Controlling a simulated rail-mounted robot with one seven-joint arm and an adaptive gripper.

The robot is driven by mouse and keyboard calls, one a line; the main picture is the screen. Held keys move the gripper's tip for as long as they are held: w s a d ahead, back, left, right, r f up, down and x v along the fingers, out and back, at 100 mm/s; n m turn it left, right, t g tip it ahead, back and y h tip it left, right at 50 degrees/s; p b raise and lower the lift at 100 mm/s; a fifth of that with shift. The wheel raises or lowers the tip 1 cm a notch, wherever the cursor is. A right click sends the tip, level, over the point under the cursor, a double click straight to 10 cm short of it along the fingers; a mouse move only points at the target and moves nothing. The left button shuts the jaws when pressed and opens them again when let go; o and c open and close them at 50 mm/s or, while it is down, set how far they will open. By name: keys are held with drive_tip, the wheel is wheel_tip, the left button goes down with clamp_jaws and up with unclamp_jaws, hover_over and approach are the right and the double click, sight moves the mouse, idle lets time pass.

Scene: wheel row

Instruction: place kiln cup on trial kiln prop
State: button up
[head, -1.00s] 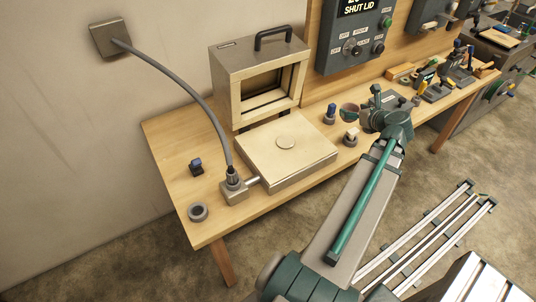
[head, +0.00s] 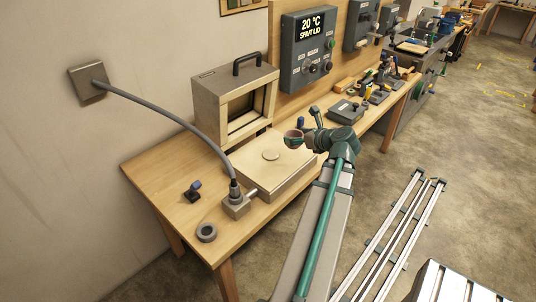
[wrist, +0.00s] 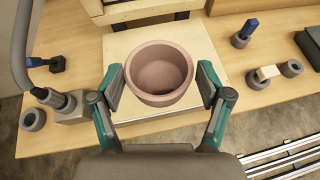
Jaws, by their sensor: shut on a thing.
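The kiln cup (head: 293,138) is a round pinkish-brown bowl, held upright and empty. My gripper (wrist: 160,86) is shut on it, with one finger on each side of the cup (wrist: 158,62) in the wrist view. In the head view the cup is above the right rear part of the cream kiln slab (head: 262,180). In the wrist view the disc is not visible; the cup covers the slab's middle.
The open kiln box (head: 236,100) stands behind the slab. A grey cable runs from the wall to a metal fitting (head: 236,203) at the slab's left. A grey ring (head: 206,232) and a blue-topped piece (head: 194,190) lie further left. Small fittings (wrist: 268,74) stand to the right.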

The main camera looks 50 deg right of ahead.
drive_tip(key=f+p+x, duration=0.1)
drive_tip(key=x, duration=0.4)
drive_tip(key=p+x, duration=0.2)
drive_tip(key=x, duration=0.3)
drive_tip(key=s+f+p+x, duration=0.1)
drive_tip(key=x, duration=0.5)
drive_tip(key=shift+a+f, duration=0.15)
drive_tip(key=shift+f, duration=0.2)
drive_tip(key=shift+f+p, duration=0.85)
drive_tip(key=shift+f, duration=0.7)
drive_tip(key=shift+s, duration=0.1)
drive_tip(key=shift+f, duration=0.15)
drive_tip(key=o, duration=1.2)
drive_tip(key=shift+c, duration=0.2)
